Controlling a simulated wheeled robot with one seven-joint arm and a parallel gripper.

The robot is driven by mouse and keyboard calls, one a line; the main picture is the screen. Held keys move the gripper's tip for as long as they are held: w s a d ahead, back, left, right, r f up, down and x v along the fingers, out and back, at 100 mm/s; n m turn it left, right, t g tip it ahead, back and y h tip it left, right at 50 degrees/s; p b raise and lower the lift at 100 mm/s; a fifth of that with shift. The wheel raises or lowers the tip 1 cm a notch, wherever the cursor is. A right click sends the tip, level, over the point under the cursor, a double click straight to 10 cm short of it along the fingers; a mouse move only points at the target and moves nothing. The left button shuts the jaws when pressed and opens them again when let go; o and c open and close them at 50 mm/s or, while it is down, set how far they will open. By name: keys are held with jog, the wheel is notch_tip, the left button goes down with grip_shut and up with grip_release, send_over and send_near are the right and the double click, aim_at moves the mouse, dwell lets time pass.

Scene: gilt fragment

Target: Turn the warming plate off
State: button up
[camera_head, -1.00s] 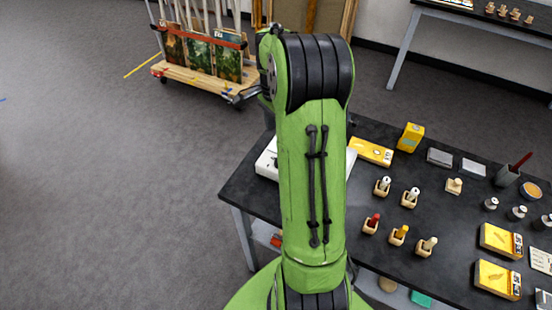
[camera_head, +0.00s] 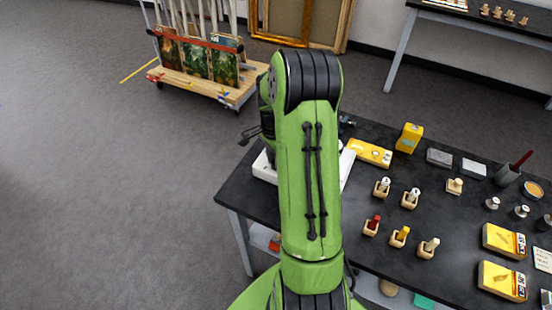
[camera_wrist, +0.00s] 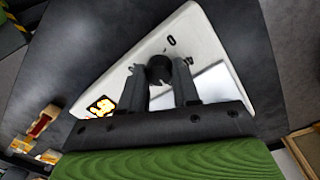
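The warming plate is a white, flat device on the dark table; in the head view its white edge (camera_head: 264,169) shows on both sides of my arm, which hides its middle. In the wrist view its white casing (camera_wrist: 205,40) fills the centre. A round black knob (camera_wrist: 159,68) sits on it, with a "0" mark just above. My gripper (camera_wrist: 160,82) is open, its two dark fingers pointing at the knob, one on each side. I cannot tell whether they touch it. In the head view part of my gripper (camera_head: 250,134) shows left of the arm.
On the table (camera_head: 330,252), right of my arm, are several small bottles in wooden holders and yellow boxes (camera_head: 503,241). A yellow pack (camera_head: 370,152) lies near the plate's right side. A cart with paintings (camera_head: 208,62) stands behind. The floor at left is clear.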

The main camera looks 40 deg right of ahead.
grip_shut()
jog(key=shift+n, duration=0.3)
jog(key=n, duration=1.1)
jog(key=shift+a+n+h, duration=0.1)
jog(key=shift+n+h, duration=0.2)
jog(key=shift+h, duration=0.1)
jog(key=n, duration=0.3)
jog(key=shift+n+t+b, duration=0.3)
jog(key=shift+b, duration=0.1)
jog(key=n, duration=0.3)
jog(key=shift+n, duration=0.3)
jog(key=n+b, duration=0.1)
jog(key=n, duration=0.5)
jog(key=shift+t, duration=0.3)
jog(key=shift+n, duration=0.4)
